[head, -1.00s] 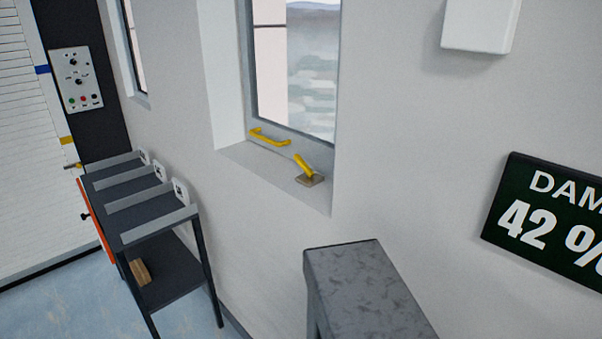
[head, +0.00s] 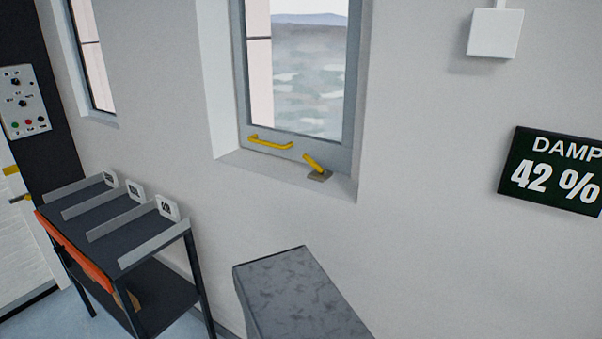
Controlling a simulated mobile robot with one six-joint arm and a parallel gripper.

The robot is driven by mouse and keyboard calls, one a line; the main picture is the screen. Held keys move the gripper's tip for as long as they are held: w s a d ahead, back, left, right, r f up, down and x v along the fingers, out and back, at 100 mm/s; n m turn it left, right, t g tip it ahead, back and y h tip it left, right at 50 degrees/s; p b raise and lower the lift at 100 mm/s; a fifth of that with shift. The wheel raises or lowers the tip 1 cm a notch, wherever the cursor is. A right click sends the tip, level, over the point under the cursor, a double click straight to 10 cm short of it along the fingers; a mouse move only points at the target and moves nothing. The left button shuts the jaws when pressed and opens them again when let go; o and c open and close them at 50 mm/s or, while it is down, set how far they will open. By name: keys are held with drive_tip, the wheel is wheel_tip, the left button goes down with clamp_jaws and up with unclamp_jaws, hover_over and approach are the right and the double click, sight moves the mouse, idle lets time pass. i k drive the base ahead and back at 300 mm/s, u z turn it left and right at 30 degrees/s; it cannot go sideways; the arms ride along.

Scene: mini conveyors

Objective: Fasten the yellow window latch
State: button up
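The yellow window latch (head: 313,162) is a short lever on a brown-grey base (head: 320,176) at the lower right of the window, by the sill. The lever is tilted, its free end pointing up and to the left. A yellow bar handle (head: 270,143) is fixed to the bottom of the window frame (head: 352,75), left of the latch. The window looks closed or nearly so; I cannot tell exactly. My gripper is not in view.
A grey speckled block or counter (head: 300,295) stands below and in front of the window. A dark rack with sloped lanes (head: 110,222) stands at the left. A control panel (head: 22,100), a white box (head: 495,33) and a damp display (head: 552,172) are on the walls.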

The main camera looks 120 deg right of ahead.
sight(307, 158)
drive_tip(key=z, duration=0.25)
drive_tip(key=i, duration=0.45)
drive_tip(key=u, duration=0.75)
drive_tip(key=k, duration=0.1)
drive_tip(key=z, duration=3.1)
drive_tip(key=k, duration=0.25)
drive_tip(key=z, duration=1.85)
